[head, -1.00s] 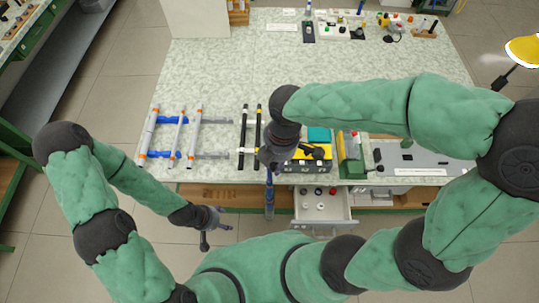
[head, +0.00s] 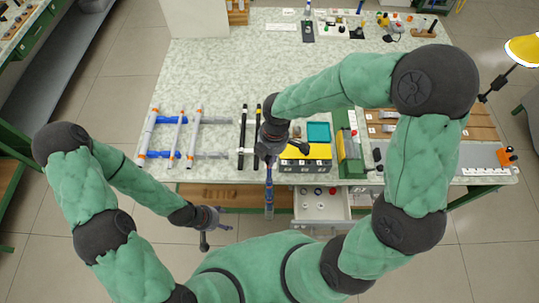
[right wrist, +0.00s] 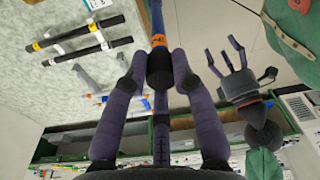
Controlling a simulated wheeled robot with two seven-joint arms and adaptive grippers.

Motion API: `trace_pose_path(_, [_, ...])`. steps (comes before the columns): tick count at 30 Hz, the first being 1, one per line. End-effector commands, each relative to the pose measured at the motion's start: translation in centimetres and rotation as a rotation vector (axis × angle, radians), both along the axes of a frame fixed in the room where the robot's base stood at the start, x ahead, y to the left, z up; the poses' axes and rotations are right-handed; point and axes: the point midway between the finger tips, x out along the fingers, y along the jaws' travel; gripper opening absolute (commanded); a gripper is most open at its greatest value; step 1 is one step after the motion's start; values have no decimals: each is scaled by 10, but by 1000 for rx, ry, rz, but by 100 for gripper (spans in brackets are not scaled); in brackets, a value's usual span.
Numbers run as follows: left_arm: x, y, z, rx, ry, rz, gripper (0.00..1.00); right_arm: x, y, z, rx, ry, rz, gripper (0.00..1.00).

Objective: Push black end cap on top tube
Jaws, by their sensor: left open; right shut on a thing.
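My right gripper (head: 269,160) is at the table's front edge in the head view. A blue tube (head: 269,203) hangs upright below it, past the edge. In the right wrist view the right gripper's fingers (right wrist: 160,66) are closed around a black end section (right wrist: 160,76) of the blue tube (right wrist: 157,18), beside an orange band. I cannot tell whether this black part is a separate cap. My left gripper (head: 217,237) is open and empty, left of the tube and in front of the table. It also shows in the right wrist view (right wrist: 240,58).
White tubes with orange bands (head: 194,140) lie across blue bars at the table's left. Two black rods (head: 243,137) lie beside them. An open drawer (head: 320,206) juts out below.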

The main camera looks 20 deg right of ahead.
Motion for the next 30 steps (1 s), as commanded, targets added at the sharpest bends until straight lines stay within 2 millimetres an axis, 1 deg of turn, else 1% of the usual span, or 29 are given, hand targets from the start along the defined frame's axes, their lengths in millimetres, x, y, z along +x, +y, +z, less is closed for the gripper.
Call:
trace_pose_path(6, [0,0,0,0,0,0,65,0,0,0,0,-1,0,15])
trace_pose_path(10, [0,0,-3,0,0,0,65,0,0,-3,0,-1,0,15])
trace_pose_path(11, [0,0,-3,0,0,0,65,0,0,-3,0,-1,0,29])
trace_pose_path(12, [0,0,-2,0,0,0,65,0,0,-3,0,-1,0,40])
trace_pose_path(13, [0,0,-2,0,0,0,65,0,0,-3,0,-1,0,49])
trace_pose_path(14, [0,0,-2,0,0,0,65,0,0,-3,0,-1,0,50])
trace_pose_path(25, [0,0,0,0,0,0,65,0,0,0,0,-1,0,50])
trace_pose_path(28, [0,0,1,0,0,0,65,1,-1,9,0,-4,-1,50])
trace_pose_path(30, [0,0,2,0,0,0,65,2,-2,20,0,-7,-2,50])
